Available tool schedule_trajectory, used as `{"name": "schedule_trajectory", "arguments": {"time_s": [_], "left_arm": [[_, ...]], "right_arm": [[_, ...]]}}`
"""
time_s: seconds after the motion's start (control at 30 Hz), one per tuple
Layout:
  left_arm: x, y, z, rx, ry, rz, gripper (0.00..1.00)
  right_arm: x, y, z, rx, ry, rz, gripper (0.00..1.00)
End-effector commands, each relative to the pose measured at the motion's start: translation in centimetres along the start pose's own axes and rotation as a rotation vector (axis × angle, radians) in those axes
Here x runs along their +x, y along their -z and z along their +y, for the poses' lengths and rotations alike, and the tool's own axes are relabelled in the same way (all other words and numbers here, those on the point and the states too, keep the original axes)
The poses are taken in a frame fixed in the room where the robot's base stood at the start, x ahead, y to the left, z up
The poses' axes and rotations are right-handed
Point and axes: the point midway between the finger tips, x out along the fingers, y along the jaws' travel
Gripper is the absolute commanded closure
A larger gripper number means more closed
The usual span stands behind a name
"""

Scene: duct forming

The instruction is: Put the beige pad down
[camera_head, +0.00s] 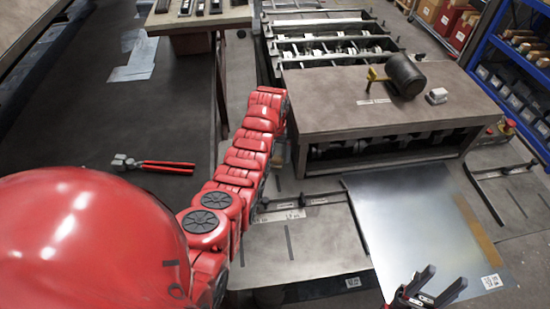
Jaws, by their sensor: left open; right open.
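I see no clear beige pad. A tan strip (478,231) lies along the right edge of the shiny metal sheet (405,215); I cannot tell if it is the pad or a reflection. My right gripper (431,277) is open at the bottom right, over the near edge of the sheet, with nothing visible between its fingers. My red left arm reaches from the bottom left up to the middle, beside the brown-topped bench. Its gripper is hidden behind the arm.
A black mallet (405,76) with a yellow part and a small white block (437,96) sit on the bench (330,103). Red-handled snips (155,164) lie on the dark table (120,205) at left. A blue shelf (509,62) stands at right.

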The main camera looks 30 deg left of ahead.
Motion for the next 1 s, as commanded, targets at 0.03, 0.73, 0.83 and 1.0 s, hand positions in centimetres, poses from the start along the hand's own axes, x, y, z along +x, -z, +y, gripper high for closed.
{"name": "schedule_trajectory", "arguments": {"time_s": [0.03, 0.73, 0.83, 1.0], "left_arm": [[-0.3, 0.1, 0.0, 0.0, 0.0, 0.004, 0.0], [-5.7, 0.0, 0.0, 0.0, 0.0, 0.0, 0.0], [-5.7, 0.0, 0.0, 0.0, 0.0, 0.0, 0.0], [-5.7, 0.0, 0.0, 0.0, 0.0, 0.001, 0.0]], "right_arm": [[-0.6, -0.1, 0.0, 0.0, 0.0, 0.0, 0.5], [-1.7, -0.3, -0.1, 0.0, 0.0, 0.0, 0.5], [-1.7, -0.3, -0.1, 0.0, 0.0, 0.0, 0.5], [-1.8, -0.3, -0.1, 0.0, 0.0, 0.0, 0.5]]}}
